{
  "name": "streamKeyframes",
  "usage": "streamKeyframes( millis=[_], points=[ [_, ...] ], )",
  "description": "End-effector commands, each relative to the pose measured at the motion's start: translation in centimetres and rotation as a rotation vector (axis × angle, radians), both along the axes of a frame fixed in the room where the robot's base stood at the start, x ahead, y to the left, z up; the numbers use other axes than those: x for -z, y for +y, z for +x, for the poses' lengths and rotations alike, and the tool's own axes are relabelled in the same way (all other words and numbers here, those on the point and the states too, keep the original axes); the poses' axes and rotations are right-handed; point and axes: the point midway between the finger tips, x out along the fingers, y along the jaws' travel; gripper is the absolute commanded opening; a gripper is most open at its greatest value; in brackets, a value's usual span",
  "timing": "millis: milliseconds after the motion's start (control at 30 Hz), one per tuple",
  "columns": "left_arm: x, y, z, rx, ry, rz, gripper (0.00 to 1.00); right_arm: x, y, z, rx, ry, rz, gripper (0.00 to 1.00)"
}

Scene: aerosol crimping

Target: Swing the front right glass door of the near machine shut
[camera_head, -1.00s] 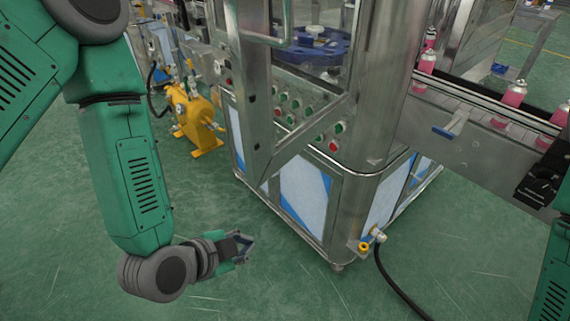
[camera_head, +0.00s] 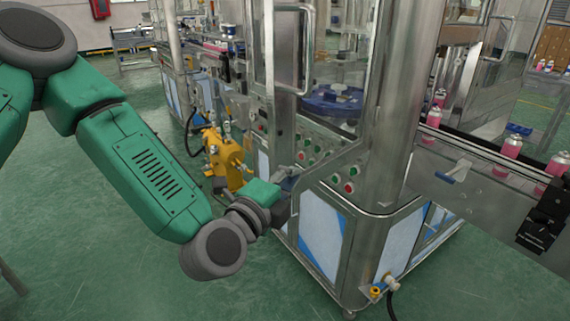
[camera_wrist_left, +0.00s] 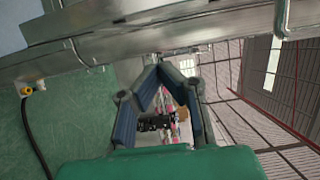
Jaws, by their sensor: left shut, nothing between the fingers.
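The near machine (camera_head: 385,190) is a steel cabinet with glass panels in the head view. Its front right glass door (camera_head: 262,85) stands swung out toward me, with a steel frame and a bar handle (camera_head: 309,50). My left gripper (camera_head: 290,178) is at the lower part of the door frame, in front of the button panel; I cannot tell whether it touches. In the left wrist view its fingers (camera_wrist_left: 158,64) meet at the tips with nothing between them, near a steel rail. My right gripper is out of view.
A conveyor (camera_head: 480,150) with pink cans (camera_head: 511,146) runs off to the right. A yellow pump-like unit (camera_head: 225,160) stands on the floor behind my left forearm. A hose fitting (camera_head: 384,287) sticks out low on the machine. Green floor is clear in front.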

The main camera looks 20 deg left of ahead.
Motion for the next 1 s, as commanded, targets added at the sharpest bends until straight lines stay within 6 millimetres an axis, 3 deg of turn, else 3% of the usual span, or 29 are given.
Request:
streamKeyframes(
  millis=[133, 300, 500, 1000],
  points=[
    [0.0, -0.8, 3.2, -0.003, 0.001, -0.001, 0.0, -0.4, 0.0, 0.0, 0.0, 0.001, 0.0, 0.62],
    [-0.1, 1.6, 4.0, -0.003, 0.001, -0.001, 0.0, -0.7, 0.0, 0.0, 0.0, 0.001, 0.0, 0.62],
    [0.0, 2.7, 4.5, 0.001, 0.003, 0.0, 0.0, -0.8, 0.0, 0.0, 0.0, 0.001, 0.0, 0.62],
    [0.0, 2.8, 4.6, 0.013, 0.0, 0.002, 0.0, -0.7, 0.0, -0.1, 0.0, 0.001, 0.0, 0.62]
  ],
)
